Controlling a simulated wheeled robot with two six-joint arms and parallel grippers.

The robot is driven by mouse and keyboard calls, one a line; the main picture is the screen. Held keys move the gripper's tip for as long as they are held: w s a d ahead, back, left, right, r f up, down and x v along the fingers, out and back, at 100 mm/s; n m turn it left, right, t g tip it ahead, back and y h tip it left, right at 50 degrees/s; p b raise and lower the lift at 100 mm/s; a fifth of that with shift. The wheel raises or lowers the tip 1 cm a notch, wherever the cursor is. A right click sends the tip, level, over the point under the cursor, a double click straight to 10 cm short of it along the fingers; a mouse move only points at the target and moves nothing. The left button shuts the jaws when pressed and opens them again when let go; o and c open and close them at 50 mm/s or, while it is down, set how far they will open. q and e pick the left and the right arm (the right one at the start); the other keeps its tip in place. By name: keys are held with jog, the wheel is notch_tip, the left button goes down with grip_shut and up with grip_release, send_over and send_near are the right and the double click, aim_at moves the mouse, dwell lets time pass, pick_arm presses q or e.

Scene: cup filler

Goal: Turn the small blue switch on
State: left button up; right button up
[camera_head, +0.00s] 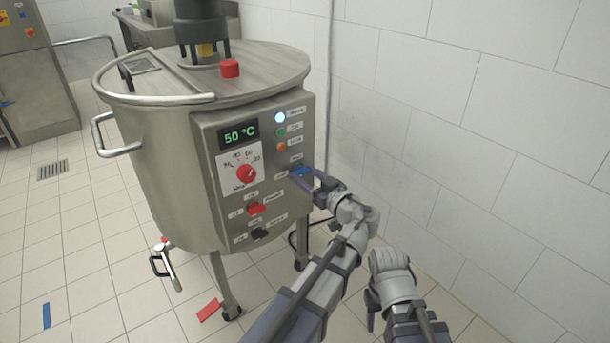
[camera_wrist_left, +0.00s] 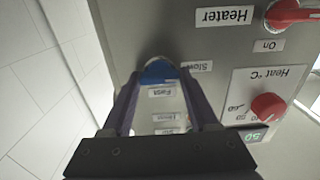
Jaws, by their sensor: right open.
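The small blue switch (camera_head: 300,170) is on the lower right of the steel control panel (camera_head: 205,150). In the left wrist view the blue switch (camera_wrist_left: 158,74) sits near labels reading "Slow" and "Fast". My left gripper (camera_head: 308,179) is at the panel in front of it. In the left wrist view the left fingers (camera_wrist_left: 158,85) are apart, one on each side of the switch, which shows in the gap between the tips. I cannot tell whether they touch it. My right gripper (camera_head: 371,308) is low, away from the panel, mostly hidden by its wrist; it is open.
The panel has a red heat dial (camera_head: 246,174), a red heater switch (camera_head: 257,209), a black switch (camera_head: 260,234) and a 50 °C display (camera_head: 238,135). The top indicator lamp (camera_head: 280,117) glows. The tank (camera_head: 155,170) stands on legs. A tiled wall (camera_head: 480,130) closes the right side.

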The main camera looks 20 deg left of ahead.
pick_arm(q)
jog(key=c, duration=0.8)
jog(key=shift+c, duration=0.2)
jog(key=m, duration=1.4)
jog(key=shift+f+m, duration=0.1)
jog(key=shift+m, duration=1.8)
